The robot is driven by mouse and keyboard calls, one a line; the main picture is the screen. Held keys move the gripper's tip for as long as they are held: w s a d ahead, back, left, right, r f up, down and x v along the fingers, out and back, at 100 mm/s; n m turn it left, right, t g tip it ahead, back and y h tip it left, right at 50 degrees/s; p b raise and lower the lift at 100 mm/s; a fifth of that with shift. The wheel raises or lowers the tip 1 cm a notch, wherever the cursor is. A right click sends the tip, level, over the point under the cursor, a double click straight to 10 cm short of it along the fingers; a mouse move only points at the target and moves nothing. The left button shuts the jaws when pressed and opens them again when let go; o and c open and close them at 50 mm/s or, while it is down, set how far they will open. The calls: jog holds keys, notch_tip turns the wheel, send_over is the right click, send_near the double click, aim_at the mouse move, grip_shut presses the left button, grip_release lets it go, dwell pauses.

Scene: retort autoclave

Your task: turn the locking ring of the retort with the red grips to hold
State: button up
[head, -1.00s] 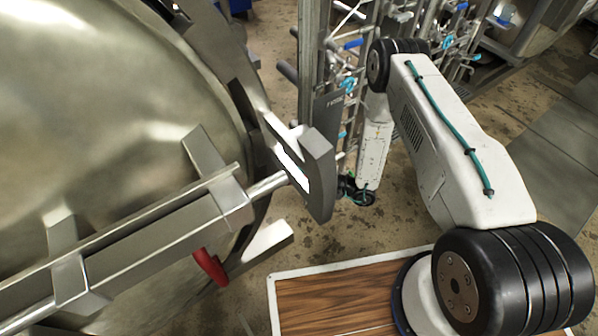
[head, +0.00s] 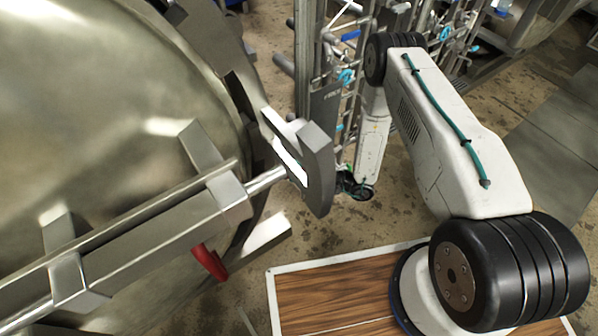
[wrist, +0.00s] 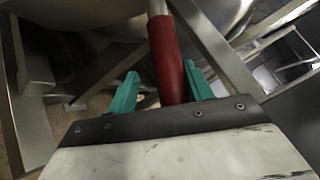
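The retort (head: 90,90) is a large shiny metal vessel filling the left of the head view, with dark ring parts (head: 245,105) along its right edge. A red grip (head: 210,262) sticks out low on it. In the wrist view a red grip (wrist: 166,60) on a metal rod runs between the two teal fingers of my gripper (wrist: 160,69). The fingers are apart, with a gap on the left of the grip; the right finger is close beside it, contact unclear. I cannot tell if both views show the same grip. In the head view my fingers are hidden.
A grey metal bracket (head: 318,170) on a rod juts out between the vessel and my arm. A steel frame with pipes and blue valve handles (head: 347,76) stands behind. Metal bars (wrist: 35,110) flank the fingers in the wrist view. Some floor (head: 330,225) is bare.

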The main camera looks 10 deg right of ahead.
jog(key=r+v, duration=0.1)
jog(key=v, duration=0.6)
jog(key=shift+d+f, duration=0.3)
jog(key=shift+f, duration=0.2)
jog(key=shift+s, duration=0.1)
jog(key=s+a+r+m+g, duration=0.1)
jog(key=s+r+g, duration=0.3)
jog(key=s+g, duration=0.2)
jog(key=s+d+r+n+h, duration=0.3)
jog(key=s+r+h, duration=0.3)
jog(key=r, duration=0.9)
jog(key=s+d+r+n+h, duration=0.3)
jog(key=s+r+h, duration=0.3)
jog(key=r, duration=0.9)
jog(key=s+d+r+n+h, duration=0.3)
jog(key=s+r+h, duration=0.3)
jog(key=r, duration=1)
jog(key=shift+s+d+n, duration=0.25)
jog(key=shift+d+n, duration=0.05)
jog(key=shift+d, duration=0.2)
